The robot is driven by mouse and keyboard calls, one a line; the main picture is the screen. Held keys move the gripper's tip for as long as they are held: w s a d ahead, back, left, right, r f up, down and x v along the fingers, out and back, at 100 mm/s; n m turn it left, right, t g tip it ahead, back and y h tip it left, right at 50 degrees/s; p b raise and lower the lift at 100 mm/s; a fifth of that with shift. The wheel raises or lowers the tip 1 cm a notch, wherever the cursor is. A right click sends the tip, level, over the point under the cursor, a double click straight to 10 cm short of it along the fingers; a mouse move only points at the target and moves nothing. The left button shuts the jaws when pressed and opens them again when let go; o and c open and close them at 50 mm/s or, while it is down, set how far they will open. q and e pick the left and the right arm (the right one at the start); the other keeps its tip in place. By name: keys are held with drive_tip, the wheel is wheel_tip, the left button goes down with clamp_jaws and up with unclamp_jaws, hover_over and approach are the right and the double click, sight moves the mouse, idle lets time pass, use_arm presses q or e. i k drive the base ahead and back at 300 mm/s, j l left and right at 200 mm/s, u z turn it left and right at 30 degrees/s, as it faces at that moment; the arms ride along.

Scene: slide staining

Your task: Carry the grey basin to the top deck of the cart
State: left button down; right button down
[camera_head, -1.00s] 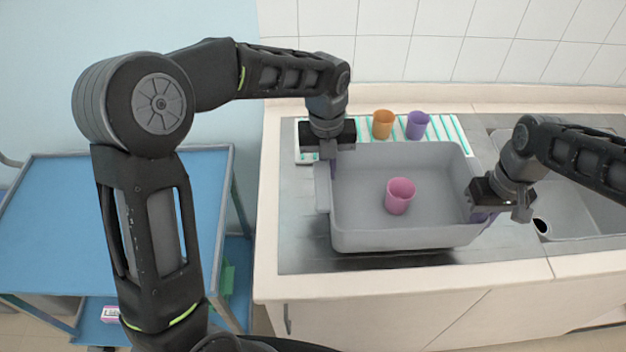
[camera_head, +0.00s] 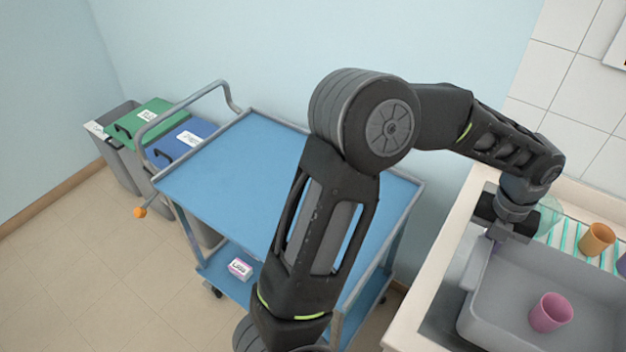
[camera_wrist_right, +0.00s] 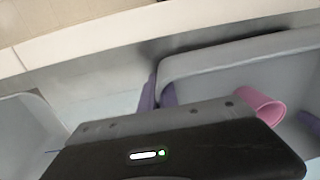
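The grey basin (camera_head: 515,262) is at the lower right of the head view, at the counter, cut off by the picture edge. A pink cup (camera_head: 551,313) stands inside it. My left gripper (camera_head: 493,243) is shut on the basin's left wall. My right gripper is outside the head view. In the right wrist view its purple fingers (camera_wrist_right: 158,93) straddle the wall of the basin (camera_wrist_right: 215,62), and the pink cup (camera_wrist_right: 262,106) shows inside. The cart's blue top deck (camera_head: 235,165) is empty, in the middle, partly hidden by my left arm.
The counter edge (camera_head: 425,285) runs between cart and basin. An orange cup (camera_head: 597,239) stands on a striped mat (camera_head: 566,236) behind the basin. A small box (camera_head: 240,268) lies on the cart's lower shelf. A green-lidded bin (camera_head: 150,120) and a blue-lidded bin (camera_head: 183,142) stand beyond the cart.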

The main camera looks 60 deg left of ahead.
sight(278, 202)
drive_tip(key=k+j+u, duration=0.15)
drive_tip(key=j+u, duration=0.2)
drive_tip(key=j, duration=0.9)
drive_tip(key=j+u, duration=0.35)
drive_tip(key=j, duration=0.85)
